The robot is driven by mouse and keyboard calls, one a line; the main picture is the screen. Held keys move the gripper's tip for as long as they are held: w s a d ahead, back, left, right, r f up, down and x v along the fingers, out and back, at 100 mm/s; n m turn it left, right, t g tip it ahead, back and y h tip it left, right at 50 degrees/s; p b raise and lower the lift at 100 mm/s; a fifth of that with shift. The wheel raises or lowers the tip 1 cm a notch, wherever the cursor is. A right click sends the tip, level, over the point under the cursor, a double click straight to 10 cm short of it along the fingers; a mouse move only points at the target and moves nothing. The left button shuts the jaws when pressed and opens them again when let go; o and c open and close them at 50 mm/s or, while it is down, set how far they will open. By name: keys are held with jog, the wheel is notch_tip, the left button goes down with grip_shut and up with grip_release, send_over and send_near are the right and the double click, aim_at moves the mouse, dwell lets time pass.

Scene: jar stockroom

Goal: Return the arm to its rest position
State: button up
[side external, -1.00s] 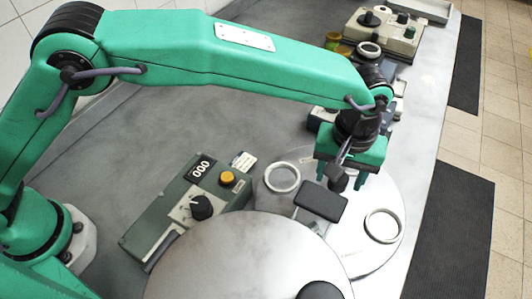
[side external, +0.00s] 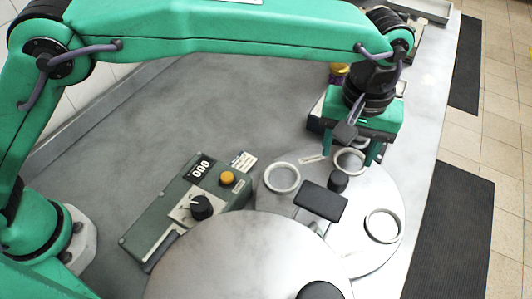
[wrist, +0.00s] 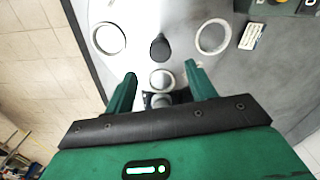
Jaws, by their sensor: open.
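My arm is green, and my gripper (side external: 347,150) hangs over the far edge of a round metal plate (side external: 345,240) in the side external view. In the wrist view the two green fingers of my gripper (wrist: 159,82) stand apart with nothing held between them. A pale ring (wrist: 162,79) on the plate shows below and between the fingers there; the fingers look above it, not closed on it. Two more rings lie on the plate, one at the left (side external: 282,177) and one at the right (side external: 383,225).
A green control box (side external: 185,210) with a yellow button and black knob stands left of the plate. A large round metal disc (side external: 235,265) fills the front. Jars and another device stand partly hidden behind my arm.

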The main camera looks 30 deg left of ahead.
dwell(0.3)
jog(key=a+r+t, duration=0.1)
jog(key=a+r, duration=0.3)
jog(key=a, duration=0.5)
jog(key=a+r+m+t+h, duration=0.1)
jog(key=a+r, duration=0.3)
jog(key=a, duration=0.5)
jog(key=a+r+t, duration=0.1)
jog(key=a+r, duration=0.3)
jog(key=a, duration=0.5)
jog(key=s+a+f+m+t+y, duration=0.1)
jog(key=s+a+f, duration=0.4)
jog(key=s+a, duration=1)
jog(key=a+t, duration=0.1)
jog(key=a, duration=0.2)
jog(key=shift+s+f+t, duration=0.15)
jog(key=shift+s+t, duration=0.15)
jog(key=shift+s, duration=0.05)
